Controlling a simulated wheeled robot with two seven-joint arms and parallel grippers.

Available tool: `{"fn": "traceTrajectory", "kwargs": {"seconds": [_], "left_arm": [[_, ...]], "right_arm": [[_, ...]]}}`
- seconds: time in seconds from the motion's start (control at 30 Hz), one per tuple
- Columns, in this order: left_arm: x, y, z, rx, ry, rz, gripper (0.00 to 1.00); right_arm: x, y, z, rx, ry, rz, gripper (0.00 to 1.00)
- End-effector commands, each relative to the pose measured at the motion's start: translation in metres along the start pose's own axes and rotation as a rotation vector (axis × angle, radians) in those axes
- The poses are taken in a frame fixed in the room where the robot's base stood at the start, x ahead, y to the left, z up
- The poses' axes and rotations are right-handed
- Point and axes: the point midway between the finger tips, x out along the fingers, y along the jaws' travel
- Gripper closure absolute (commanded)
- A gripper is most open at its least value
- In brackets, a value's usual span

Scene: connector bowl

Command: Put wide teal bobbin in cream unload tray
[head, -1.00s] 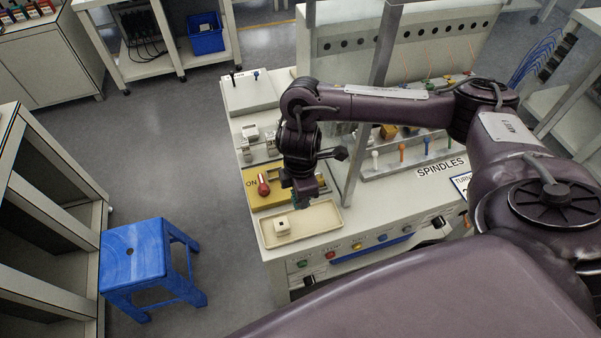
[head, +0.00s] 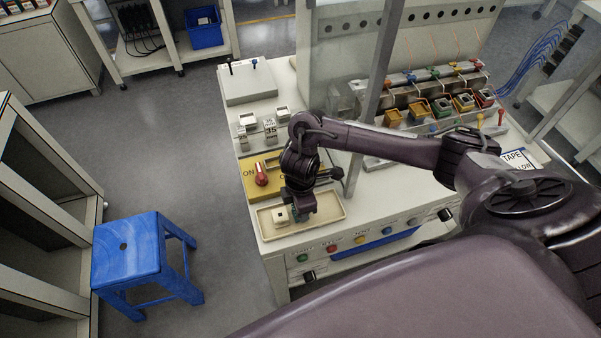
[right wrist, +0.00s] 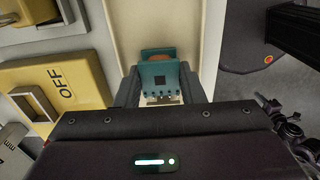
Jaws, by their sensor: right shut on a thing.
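The teal bobbin (right wrist: 158,78) sits between the two fingers of my right gripper (right wrist: 160,90), with orange-brown showing at its core. In the head view my right gripper (head: 301,213) is low at the cream unload tray (head: 334,212), with the teal bobbin mostly hidden by the gripper. I cannot tell whether the bobbin touches the tray floor. A small cream-white bobbin (head: 281,217) stands in the tray just left of the gripper. My left gripper is not in view.
A yellow panel with a red knob (head: 261,179) lies just behind the tray. Several coloured bobbins (head: 441,107) stand at the back right, past a grey post (head: 378,90). Buttons line the bench front. A blue stool (head: 128,250) stands on the floor at left.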

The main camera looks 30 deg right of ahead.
Motion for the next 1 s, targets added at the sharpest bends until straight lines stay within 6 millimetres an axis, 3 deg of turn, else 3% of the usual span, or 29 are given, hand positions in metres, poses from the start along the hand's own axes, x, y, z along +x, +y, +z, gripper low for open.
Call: {"fn": "traceTrajectory", "kwargs": {"seconds": [0.17,0.2,0.37,0.73,0.87,1.0], "left_arm": [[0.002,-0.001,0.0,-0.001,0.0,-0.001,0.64],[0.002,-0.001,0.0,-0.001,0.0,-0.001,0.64],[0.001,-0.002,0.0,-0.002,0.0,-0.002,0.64],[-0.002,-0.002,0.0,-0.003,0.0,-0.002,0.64],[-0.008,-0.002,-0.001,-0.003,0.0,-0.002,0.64],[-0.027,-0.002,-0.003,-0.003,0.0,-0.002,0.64]], "right_arm": [[0.004,0.0,0.0,0.0,0.0,-0.001,0.87],[0.004,0.0,0.0,0.0,0.0,-0.001,0.63],[0.003,0.0,0.0,0.0,0.0,-0.001,0.43],[-0.004,0.0,0.0,-0.001,0.001,0.001,0.43],[-0.025,0.001,0.0,-0.003,0.0,0.004,0.43],[-0.061,0.002,0.001,-0.003,-0.002,0.007,0.43]]}}
